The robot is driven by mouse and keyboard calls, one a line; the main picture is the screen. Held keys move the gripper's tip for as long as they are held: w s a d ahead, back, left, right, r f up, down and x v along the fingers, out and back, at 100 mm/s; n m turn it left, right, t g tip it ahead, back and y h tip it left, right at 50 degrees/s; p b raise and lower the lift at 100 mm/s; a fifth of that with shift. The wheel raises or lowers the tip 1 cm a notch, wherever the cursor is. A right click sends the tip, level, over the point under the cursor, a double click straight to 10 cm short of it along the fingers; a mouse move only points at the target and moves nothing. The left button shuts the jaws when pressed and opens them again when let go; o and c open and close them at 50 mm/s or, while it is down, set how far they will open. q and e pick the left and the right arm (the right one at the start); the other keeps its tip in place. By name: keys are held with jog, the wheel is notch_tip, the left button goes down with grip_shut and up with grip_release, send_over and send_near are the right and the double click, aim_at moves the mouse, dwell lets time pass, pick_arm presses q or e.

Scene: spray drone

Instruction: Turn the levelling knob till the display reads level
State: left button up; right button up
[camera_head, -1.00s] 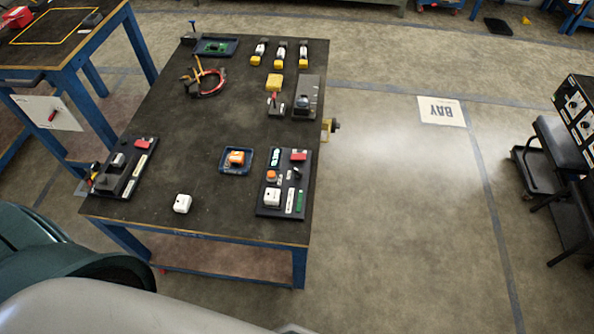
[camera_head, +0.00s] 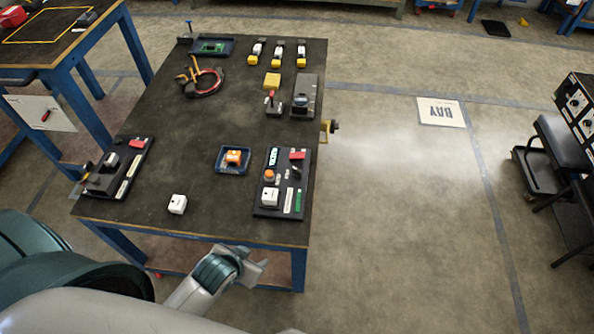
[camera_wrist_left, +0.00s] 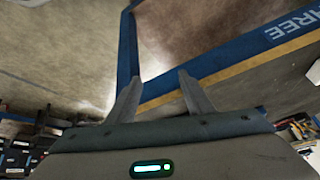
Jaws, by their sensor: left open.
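A dark knob on a yellow mount (camera_head: 331,126) sticks out from the right edge of the work table (camera_head: 165,130); it looks like the levelling knob. Near it on the table stands a grey box (camera_head: 305,95) with a dark window; I cannot read any display at this size. My left gripper (camera_head: 257,265) is in front of the table's near edge, well short of the knob and touching nothing visible. In the left wrist view its two fingers (camera_wrist_left: 158,77) are apart with nothing between them; the blue table edge lies beyond. My right gripper is not in view.
A dark panel (camera_head: 262,205) with buttons and blocks lies at the near right corner. A blue tray (camera_head: 222,167) holds an orange part. A white cube (camera_head: 177,204) stands near the front edge. The floor right of the table is open.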

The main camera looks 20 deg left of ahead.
aim_at(296, 171)
pick_arm(q)
jog(key=w+r+t, duration=0.1)
jog(key=w+r, duration=0.1)
jog(key=w+a+r+t, duration=0.1)
jog(key=w+r, duration=0.1)
jog(key=w, duration=0.1)
jog(key=w+a+r+t, duration=0.1)
jog(key=w+r, duration=0.1)
jog(key=w, duration=0.1)
jog(key=shift+r+t+h, duration=0.2)
jog(key=shift+t+h, duration=0.2)
jog(key=w+r+t, duration=0.1)
jog(key=w, duration=0.1)
jog(key=w+r+t+h, duration=0.1)
jog(key=w+r+m+h, duration=0.1)
jog(key=w+r, duration=0.1)
jog(key=shift+w+a+r+t+b, duration=0.1)
jog(key=shift+w+a+t+b, duration=0.2)
jog(key=shift+w+t, duration=0.1)
jog(key=shift+w+d+r+h, duration=0.15)
jog(key=shift+r+h, duration=0.15)
jog(key=shift+h, duration=0.2)
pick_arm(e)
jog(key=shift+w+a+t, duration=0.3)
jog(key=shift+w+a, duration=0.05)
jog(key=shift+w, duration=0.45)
pick_arm(q)
jog(key=shift+w, duration=0.1)
